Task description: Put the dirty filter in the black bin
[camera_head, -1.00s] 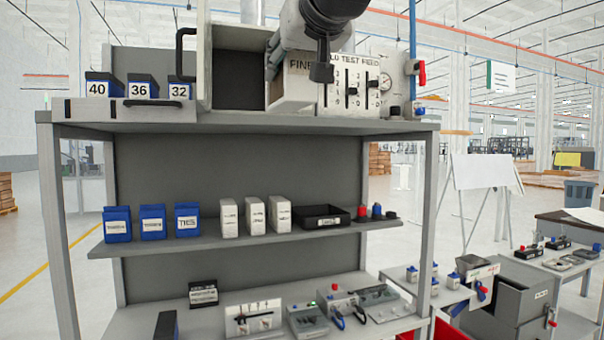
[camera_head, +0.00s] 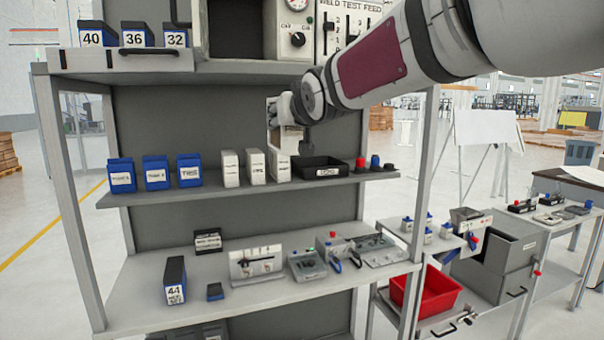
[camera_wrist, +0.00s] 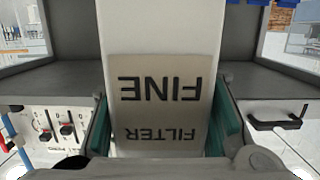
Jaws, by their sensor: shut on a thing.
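A whitish block lettered "FINE FILTER" (camera_wrist: 155,75) fills the middle of the wrist view, upside down there. My gripper (camera_wrist: 160,125) is shut on it, with a teal pad at each side. In the head view, my gripper (camera_head: 293,138) hangs in front of the shelf's back panel, above the middle shelf. The black bin (camera_head: 322,174), a shallow open tray with a small label, sits on the middle shelf just below my gripper and slightly right. Its inside is partly visible; I cannot make out any contents.
White packs (camera_head: 255,166) stand close left of the bin, blue boxes (camera_head: 156,173) farther left. Red and blue knobs (camera_head: 375,162) sit close to its right. The top shelf (camera_head: 190,75) is above. A red crate (camera_head: 425,297) stands lower right.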

